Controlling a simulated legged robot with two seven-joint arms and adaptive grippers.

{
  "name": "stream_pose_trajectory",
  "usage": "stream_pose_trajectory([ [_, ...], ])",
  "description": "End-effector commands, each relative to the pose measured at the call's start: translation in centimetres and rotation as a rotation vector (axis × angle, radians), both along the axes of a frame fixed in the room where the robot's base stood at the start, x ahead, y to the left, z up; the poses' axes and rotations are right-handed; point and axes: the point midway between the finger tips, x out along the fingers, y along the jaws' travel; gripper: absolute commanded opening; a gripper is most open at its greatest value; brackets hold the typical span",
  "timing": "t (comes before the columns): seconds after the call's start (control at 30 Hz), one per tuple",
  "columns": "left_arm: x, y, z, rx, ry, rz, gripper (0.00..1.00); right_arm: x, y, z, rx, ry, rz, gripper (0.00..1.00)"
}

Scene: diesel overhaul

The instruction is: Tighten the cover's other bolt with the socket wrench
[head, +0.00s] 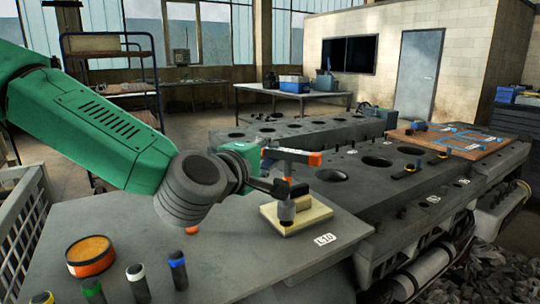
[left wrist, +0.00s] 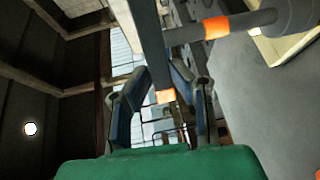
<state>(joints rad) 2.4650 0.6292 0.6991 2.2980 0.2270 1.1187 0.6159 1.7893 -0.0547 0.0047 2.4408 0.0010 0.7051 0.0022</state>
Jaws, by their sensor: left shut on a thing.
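The cream cover (head: 312,217) lies flat on the grey bench, beside the "L10" label. A corner of it shows at the upper right of the left wrist view (left wrist: 268,48). My left gripper (head: 268,163) is shut on the socket wrench (head: 296,155), a grey bar tool with orange bands. In the left wrist view the wrench's bar (left wrist: 148,45) passes between my left fingers. The grey upright socket part (head: 286,209) stands at the cover, below the dark arm of the tool. I cannot tell whether it sits on a bolt. The cover's bolts are not clearly visible. My right gripper is not in view.
On the bench (head: 235,262) stand an orange-banded round tin (head: 90,256) and several short pegs with coloured tops, one blue (head: 178,270). The large grey engine block (head: 350,195) lies behind and to the right. A wooden board (head: 440,140) rests on it.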

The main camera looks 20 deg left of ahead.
Motion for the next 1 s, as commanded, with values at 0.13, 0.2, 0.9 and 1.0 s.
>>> stream_pose_trajectory([
  [0.13,0.0,0.0,-0.5,0.0,-0.002,0.0,0.0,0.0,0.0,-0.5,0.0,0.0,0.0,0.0],
  [0.2,0.0,0.0,-0.9,0.0,-0.002,0.0,0.0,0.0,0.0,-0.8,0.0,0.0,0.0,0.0],
  [0.9,1.6,0.5,-1.8,-0.006,-0.003,-0.384,0.0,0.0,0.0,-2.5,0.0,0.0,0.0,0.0],
  [1.0,1.9,0.4,-1.9,-0.005,-0.003,-0.452,0.0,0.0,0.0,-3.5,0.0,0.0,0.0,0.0],
])
